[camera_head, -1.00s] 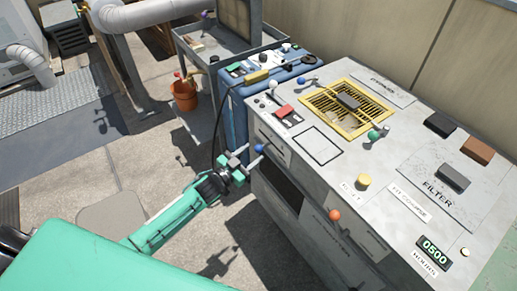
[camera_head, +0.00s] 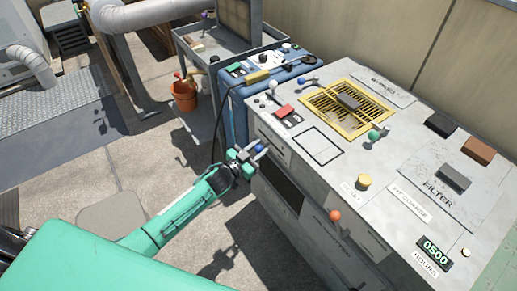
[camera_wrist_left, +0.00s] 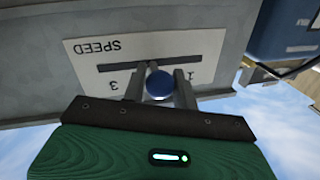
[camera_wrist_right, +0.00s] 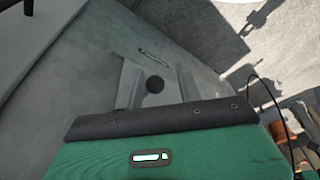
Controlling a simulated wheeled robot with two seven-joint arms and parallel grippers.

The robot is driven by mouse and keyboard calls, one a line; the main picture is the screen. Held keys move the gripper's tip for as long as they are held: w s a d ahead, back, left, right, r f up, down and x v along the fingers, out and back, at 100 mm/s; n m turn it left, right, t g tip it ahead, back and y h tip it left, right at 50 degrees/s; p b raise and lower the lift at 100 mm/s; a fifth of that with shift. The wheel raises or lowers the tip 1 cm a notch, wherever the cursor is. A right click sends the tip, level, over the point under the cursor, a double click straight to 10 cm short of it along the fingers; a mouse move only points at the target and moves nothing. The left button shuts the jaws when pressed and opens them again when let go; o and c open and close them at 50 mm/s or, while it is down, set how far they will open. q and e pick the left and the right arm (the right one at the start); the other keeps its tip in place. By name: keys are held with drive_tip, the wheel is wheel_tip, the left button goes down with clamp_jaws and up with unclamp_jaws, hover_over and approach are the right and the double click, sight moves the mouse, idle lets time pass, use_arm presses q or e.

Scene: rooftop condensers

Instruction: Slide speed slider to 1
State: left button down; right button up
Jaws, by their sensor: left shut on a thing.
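The speed slider has a blue round knob (camera_head: 259,147) on the near side face of the grey cabinet. In the left wrist view the blue knob (camera_wrist_left: 159,84) sits between the two fingers, in front of a white plate (camera_wrist_left: 130,49) lettered SPEED, seen upside down. The plate's 3 is left of the knob and its 1 is partly behind the right finger. The knob stands between these two numbers. My left gripper (camera_head: 249,152) is shut on the knob. My right gripper (camera_wrist_right: 157,87) shows only in its own wrist view, fingers apart, with a dark round spot between them.
An orange bucket (camera_head: 184,96) is on the floor. Paving left of my arm is open.

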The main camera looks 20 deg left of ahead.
use_arm(q)
drive_tip(key=w+a, duration=0.3)
drive_tip(key=a, duration=0.1)
drive_tip(key=shift+w+a, duration=0.35)
drive_tip(key=shift+a, duration=0.15)
drive_tip(key=shift+w, duration=0.1)
use_arm(e)
drive_tip(key=shift+w+r, duration=0.15)
drive_tip(key=shift+r, duration=0.55)
use_arm(q)
drive_tip(key=shift+r, duration=0.1)
drive_tip(key=c, duration=1.1)
unclamp_jaws()
drive_tip(key=shift+a, duration=0.1)
drive_tip(key=shift+c, duration=0.2)
use_arm(e)
drive_tip(key=shift+f, duration=0.15)
